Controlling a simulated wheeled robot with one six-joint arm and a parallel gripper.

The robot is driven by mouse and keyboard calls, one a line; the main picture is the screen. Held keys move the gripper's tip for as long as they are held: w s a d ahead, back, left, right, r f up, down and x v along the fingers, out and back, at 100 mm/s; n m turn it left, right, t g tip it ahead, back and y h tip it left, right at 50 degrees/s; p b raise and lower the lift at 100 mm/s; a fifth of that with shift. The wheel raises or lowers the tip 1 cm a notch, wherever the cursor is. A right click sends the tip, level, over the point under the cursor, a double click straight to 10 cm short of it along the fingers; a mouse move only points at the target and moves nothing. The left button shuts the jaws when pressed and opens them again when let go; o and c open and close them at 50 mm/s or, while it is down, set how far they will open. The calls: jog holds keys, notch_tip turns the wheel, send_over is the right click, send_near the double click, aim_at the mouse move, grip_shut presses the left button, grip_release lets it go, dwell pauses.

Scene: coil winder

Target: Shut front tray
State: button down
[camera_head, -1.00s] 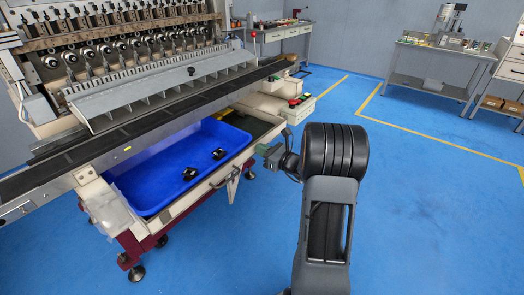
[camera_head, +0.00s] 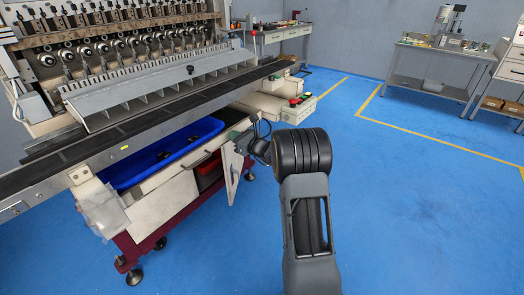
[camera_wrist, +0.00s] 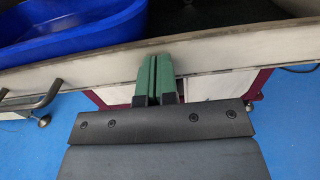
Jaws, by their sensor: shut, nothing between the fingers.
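The front tray (camera_head: 160,178) is a pale drawer under the machine's conveyor ledge, still partly out, with a blue bin (camera_head: 128,178) in it. Dark parts lie in the bin, partly under the ledge. The tray's front edge (camera_wrist: 225,58) crosses the wrist view, with its bar handle (camera_wrist: 38,100) at left. My gripper (camera_wrist: 156,80) has green fingers, shut and empty. The fingertips are at the front edge, right of the handle, and appear to touch it. In the head view, my gripper (camera_head: 240,138) is at the tray's right end, partly hidden by my wrist.
Below the tray, a small cabinet door (camera_head: 233,174) hangs open, with a red thing (camera_head: 208,172) inside. A control box with buttons (camera_head: 288,105) juts out at right. The blue floor (camera_head: 400,200) to the right is clear. Workbenches stand at the back.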

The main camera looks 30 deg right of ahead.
jog(key=shift+x, duration=1.15)
jog(key=shift+a+r, duration=0.1)
jog(key=shift+r, duration=0.15)
jog(key=shift+s, duration=0.1)
